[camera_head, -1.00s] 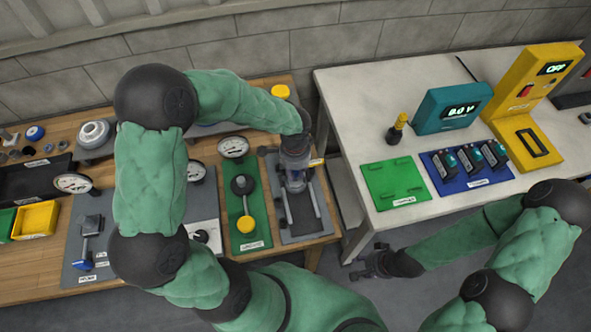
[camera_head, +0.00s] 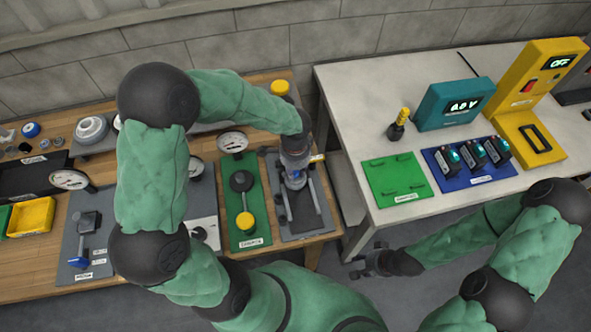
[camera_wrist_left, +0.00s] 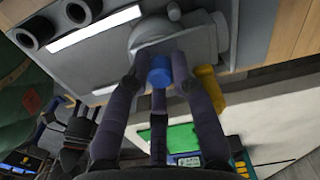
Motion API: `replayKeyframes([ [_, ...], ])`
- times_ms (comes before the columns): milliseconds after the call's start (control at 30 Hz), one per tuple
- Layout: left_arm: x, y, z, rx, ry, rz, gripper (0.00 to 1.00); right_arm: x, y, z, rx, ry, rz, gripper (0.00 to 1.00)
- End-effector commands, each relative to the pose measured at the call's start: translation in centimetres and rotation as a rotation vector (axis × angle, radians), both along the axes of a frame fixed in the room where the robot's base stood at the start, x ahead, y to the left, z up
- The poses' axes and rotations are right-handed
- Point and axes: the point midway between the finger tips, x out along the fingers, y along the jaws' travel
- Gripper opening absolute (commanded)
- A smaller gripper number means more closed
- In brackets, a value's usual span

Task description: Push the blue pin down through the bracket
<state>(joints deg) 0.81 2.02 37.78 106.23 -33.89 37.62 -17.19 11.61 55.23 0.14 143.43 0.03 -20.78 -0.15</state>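My left gripper (camera_head: 293,181) points down over the grey fixture plate (camera_head: 310,227) near the wooden bench's right end. In the left wrist view its fingers (camera_wrist_left: 160,66) close in around the blue pin (camera_wrist_left: 160,74), touching or nearly touching its sides. The pin stands in front of a grey metal block, probably the bracket (camera_wrist_left: 203,42). The pin's lower part and the hole are hidden, so I cannot tell how deep it sits. In the head view the gripper largely covers the pin. My right gripper (camera_head: 368,262) is open and empty, low in front of the white table.
A green plate (camera_head: 249,170) with a black and yellow part lies just left of the fixture. A gauge (camera_head: 233,142) stands behind it. The white table (camera_head: 372,100) on the right holds a green mat (camera_head: 396,181), a blue tray and yellow and teal devices. A gap separates both tables.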

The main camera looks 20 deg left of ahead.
Motion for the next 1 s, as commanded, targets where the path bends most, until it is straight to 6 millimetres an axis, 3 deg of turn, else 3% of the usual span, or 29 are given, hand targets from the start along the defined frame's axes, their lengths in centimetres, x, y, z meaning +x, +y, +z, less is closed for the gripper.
replayKeyframes([
  [67, -0.1, 0.0, 0.0, 0.001, 0.002, 0.0, 0.49, 0.0, 0.0, 0.1, 0.0, 0.0, 0.0, 0.4],
  [467, -0.1, 0.0, 0.4, 0.001, 0.001, 0.0, 0.49, 0.0, 0.0, 0.1, 0.0, 0.0, 0.0, 0.4],
  [667, 0.0, 0.0, 3.2, 0.0, -0.003, 0.0, 0.49, 0.0, 0.0, 0.1, 0.0, 0.0, 0.0, 0.4],
  [1000, -0.2, 0.0, 9.6, 0.0, -0.001, -0.001, 0.49, 0.0, 0.0, 0.1, 0.0, 0.0, 0.0, 0.4],
])
